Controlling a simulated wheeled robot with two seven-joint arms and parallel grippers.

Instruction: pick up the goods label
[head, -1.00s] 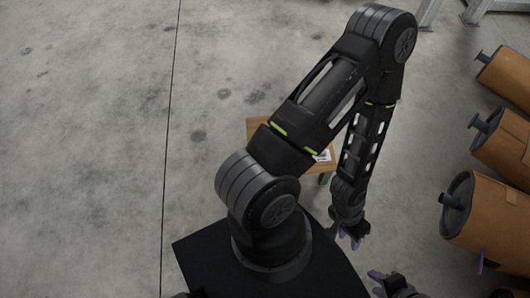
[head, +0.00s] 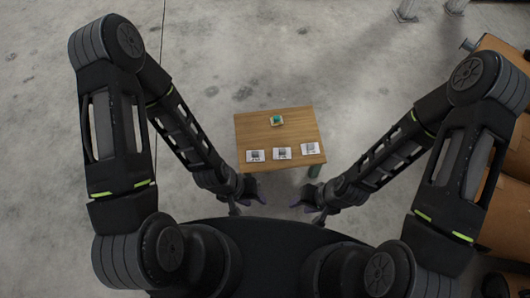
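Three small white labels with dark print lie in a row along the near edge of a small wooden table (head: 250,130). They are a left label (head: 255,156), a middle label (head: 282,153) and a right label (head: 310,148). My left gripper (head: 249,204) is below the table's near left corner in the picture, apart from the labels. My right gripper (head: 308,211) is below the near right part of the table. Both grippers look open, fingers spread, with nothing between them.
A small green object (head: 277,119) on a pale base sits towards the table's far side. Brown cylindrical mufflers or boxes (head: 508,210) stand at the right, partly behind my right arm.

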